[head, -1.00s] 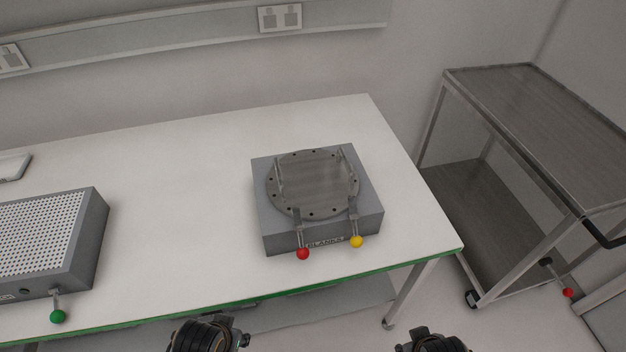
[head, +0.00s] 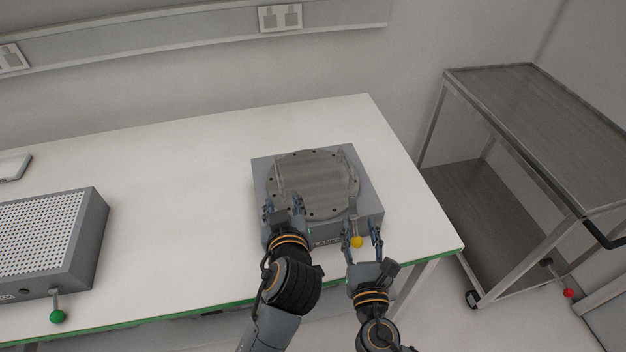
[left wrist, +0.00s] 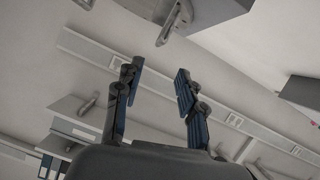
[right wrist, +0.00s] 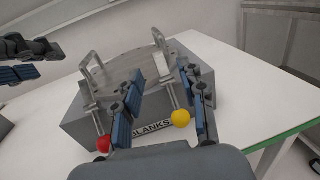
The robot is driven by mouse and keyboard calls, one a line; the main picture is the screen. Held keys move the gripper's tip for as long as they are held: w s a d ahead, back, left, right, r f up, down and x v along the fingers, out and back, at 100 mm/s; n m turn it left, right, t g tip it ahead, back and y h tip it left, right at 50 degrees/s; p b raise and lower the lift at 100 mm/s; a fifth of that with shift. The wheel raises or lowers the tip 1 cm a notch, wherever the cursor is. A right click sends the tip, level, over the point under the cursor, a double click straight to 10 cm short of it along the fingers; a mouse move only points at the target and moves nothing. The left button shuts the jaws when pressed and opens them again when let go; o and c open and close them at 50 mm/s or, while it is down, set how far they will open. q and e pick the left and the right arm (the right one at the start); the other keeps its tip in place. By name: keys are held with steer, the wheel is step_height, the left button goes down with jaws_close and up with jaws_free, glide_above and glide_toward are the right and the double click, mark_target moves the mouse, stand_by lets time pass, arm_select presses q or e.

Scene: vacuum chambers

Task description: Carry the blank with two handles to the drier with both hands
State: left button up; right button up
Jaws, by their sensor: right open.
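The blank (head: 325,188) is a round grey metal disc with holes around its rim and two upright handles, one at each side. It lies on a grey box (head: 375,215) labelled BLANKS; the right wrist view also shows the blank (right wrist: 128,65). My left gripper (head: 285,207) is open over the box's front left, apart from the near handle. My right gripper (head: 360,231) is open at the box's front right. Its fingers stand on either side of the lever with the yellow knob (head: 357,242). The red knob (right wrist: 103,144) is hidden behind my left arm in the head view.
A grey box with a perforated top (head: 40,235) and a green-knobbed lever (head: 57,316) stands at the table's left. Bare white table (head: 180,190) lies between the boxes. A metal trolley (head: 545,110) stands to the right, with a wall behind.

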mark_target(280, 176)
arm_select(q)
steer(key=shift+w, duration=0.1)
arm_select(e)
steer(key=shift+w, duration=0.1)
arm_select(q)
steer(key=x, duration=1.3)
steer(key=shift+w+a+f, duration=0.2)
steer(key=shift+w+f, duration=0.1)
arm_select(e)
steer(key=w, duration=0.4)
steer(key=w+a, duration=0.1)
steer(key=w, duration=0.8)
steer(key=shift+w+a, duration=0.15)
steer(key=shift+w, duration=0.2)
arm_select(q)
jaws_close()
arm_select(e)
jaws_close()
arm_select(q)
steer(key=shift+r, duration=0.3)
arm_select(e)
steer(key=shift+r, duration=0.25)
